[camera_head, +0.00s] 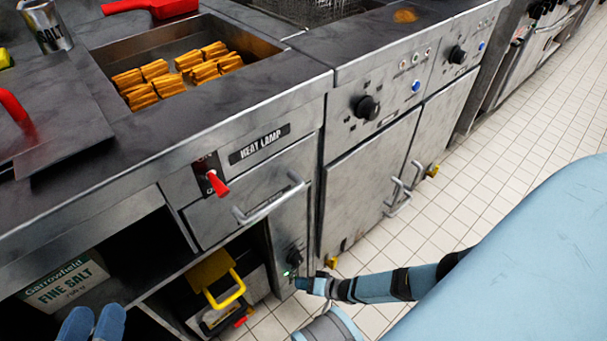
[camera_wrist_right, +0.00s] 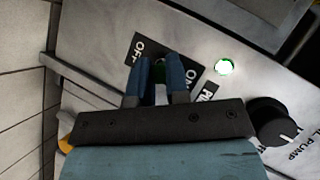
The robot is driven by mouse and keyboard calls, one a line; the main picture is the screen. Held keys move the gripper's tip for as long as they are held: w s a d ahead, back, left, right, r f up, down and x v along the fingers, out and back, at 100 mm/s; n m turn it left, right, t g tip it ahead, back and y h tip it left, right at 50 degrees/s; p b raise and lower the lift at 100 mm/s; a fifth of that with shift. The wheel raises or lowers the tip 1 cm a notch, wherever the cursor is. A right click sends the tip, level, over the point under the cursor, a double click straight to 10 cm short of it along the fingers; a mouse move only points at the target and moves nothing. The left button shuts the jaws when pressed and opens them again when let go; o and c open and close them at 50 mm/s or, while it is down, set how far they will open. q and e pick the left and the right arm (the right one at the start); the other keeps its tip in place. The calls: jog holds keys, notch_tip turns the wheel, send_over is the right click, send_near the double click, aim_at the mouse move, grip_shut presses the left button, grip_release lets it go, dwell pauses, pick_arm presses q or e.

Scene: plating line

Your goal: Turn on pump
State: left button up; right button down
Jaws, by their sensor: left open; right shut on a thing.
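My right gripper (camera_wrist_right: 163,70) is shut at the black OFF/ON plate (camera_wrist_right: 137,48) on a grey metal panel, its blue fingers around the pump switch. The switch itself is mostly hidden by the fingers. A lamp (camera_wrist_right: 225,67) beside the plate glows green, and it also shows in the head view (camera_head: 287,273). A black knob (camera_wrist_right: 270,120) sits at the right of the wrist view, near partly cut-off lettering that reads PUMP. In the head view my right gripper (camera_head: 301,284) is low at the counter's end panel. My left gripper (camera_head: 92,326) is open and empty at the bottom left.
A red heat lamp switch (camera_head: 218,184) and a drawer handle (camera_head: 272,203) are on the counter front above. A yellow-handled bin (camera_head: 228,292) and a fine salt box (camera_head: 65,283) are underneath. Fryer cabinets (camera_head: 365,175) stand right; the tiled floor (camera_head: 470,200) is open.

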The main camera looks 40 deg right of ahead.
jog(key=shift+r+g, duration=0.3)
jog(key=shift+r, duration=0.05)
pick_arm(q)
jog(key=shift+s+r+n+t+p, duration=0.15)
jog(key=shift+r+n+t+p, duration=0.25)
jog(key=shift+r+p, duration=0.45)
pick_arm(e)
jog(key=shift+w+r+m+g+h, duration=0.15)
jog(key=shift+m+g+h, duration=0.15)
jog(key=shift+g, duration=0.5)
pick_arm(q)
jog(key=shift+r, duration=0.15)
pick_arm(e)
jog(key=c, duration=1.1)
grip_release()
